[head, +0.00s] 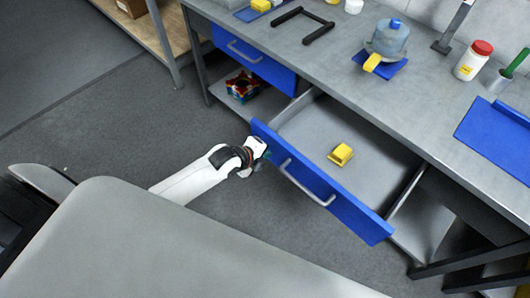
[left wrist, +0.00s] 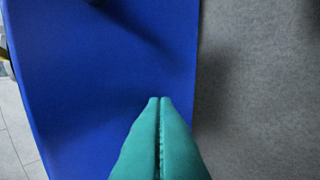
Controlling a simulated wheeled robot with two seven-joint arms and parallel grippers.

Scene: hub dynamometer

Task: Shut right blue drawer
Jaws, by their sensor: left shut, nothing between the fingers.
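The right blue drawer (head: 330,192) is pulled out from the grey workbench, with its blue front, silver handle and grey inside showing in the head view. A small yellow block (head: 341,154) lies in it. My left gripper (head: 264,154) is at the left end of the drawer front, on its outer side. In the left wrist view its teal fingers (left wrist: 159,102) are shut with nothing between them, pointing at the blue drawer front (left wrist: 110,75) near its edge. I cannot tell whether they touch it. My right gripper is not in view.
A left blue drawer (head: 250,55) is shut. The bench top (head: 330,60) carries a grey-blue device (head: 388,40), a red-lidded jar (head: 472,60) and a blue mat (head: 497,138). A colourful object (head: 242,86) sits on the lower shelf. Floor in front of the drawer is open.

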